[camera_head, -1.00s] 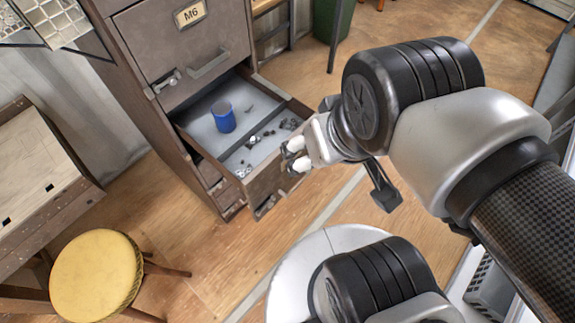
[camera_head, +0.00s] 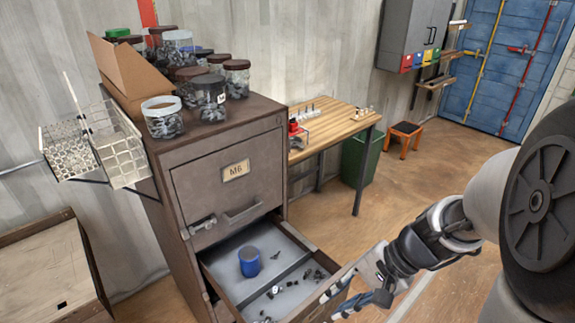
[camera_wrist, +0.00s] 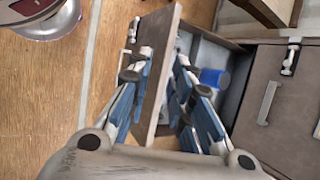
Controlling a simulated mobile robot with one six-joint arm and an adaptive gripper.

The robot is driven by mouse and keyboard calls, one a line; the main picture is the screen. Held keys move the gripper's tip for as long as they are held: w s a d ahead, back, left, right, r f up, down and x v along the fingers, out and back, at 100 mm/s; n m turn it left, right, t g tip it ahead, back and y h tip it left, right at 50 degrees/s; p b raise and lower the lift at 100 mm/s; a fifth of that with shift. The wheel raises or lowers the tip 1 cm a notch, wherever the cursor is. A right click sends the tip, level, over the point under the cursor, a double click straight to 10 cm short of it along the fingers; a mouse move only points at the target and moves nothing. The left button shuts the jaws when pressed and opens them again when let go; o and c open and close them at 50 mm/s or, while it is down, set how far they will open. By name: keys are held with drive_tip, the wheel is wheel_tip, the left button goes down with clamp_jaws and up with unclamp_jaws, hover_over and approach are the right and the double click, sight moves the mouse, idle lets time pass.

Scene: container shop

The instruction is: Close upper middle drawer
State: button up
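A brown filing cabinet (camera_head: 185,165) has a shut top drawer labelled M6 (camera_head: 228,187). The drawer below it (camera_head: 290,262) is pulled out, with a blue cup (camera_head: 249,262) and small dark parts inside. My gripper (camera_head: 338,298) is at the drawer's front end on the right. In the wrist view my gripper (camera_wrist: 163,58) is open, with blue-padded fingers on both sides of the drawer's front panel (camera_wrist: 160,75). The panel lies between the fingers; whether they touch it I cannot tell. The blue cup also shows there (camera_wrist: 210,77), partly behind a finger.
Several jars (camera_head: 210,95) and a cardboard box (camera_head: 125,65) stand on the cabinet. A wooden table (camera_head: 335,125), a green bin (camera_head: 358,160) and a stool (camera_head: 404,135) are behind. A wire rack (camera_head: 95,145) is at left. Floor to the right is open.

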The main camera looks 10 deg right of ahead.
drive_tip(key=w+d+f+m+t, duration=0.1)
drive_tip(key=d+f+m, duration=0.2)
drive_tip(key=w+d+f+m+t+y+p, duration=0.1)
drive_tip(key=d+f+m, duration=0.2)
drive_tip(key=w+d+f+m+t+y, duration=0.1)
drive_tip(key=d+f+m, duration=0.1)
drive_tip(key=f+m, duration=0.1)
drive_tip(key=shift+w+d+t+p, duration=0.15)
drive_tip(key=shift+d+t+p, duration=0.2)
drive_tip(key=shift+d+t, duration=0.05)
clamp_jaws()
drive_tip(key=m+t+h+p, duration=0.2)
drive_tip(key=m+t, duration=0.3)
drive_tip(key=m, duration=0.5)
approach(340, 301)
drive_tip(key=b+x, duration=0.3)
drive_tip(key=x, duration=0.1)
drive_tip(key=shift+w+a+f, duration=0.15)
drive_tip(key=shift+f, duration=0.25)
drive_tip(key=shift+w+a, duration=0.25)
drive_tip(key=shift+w, duration=0.2)
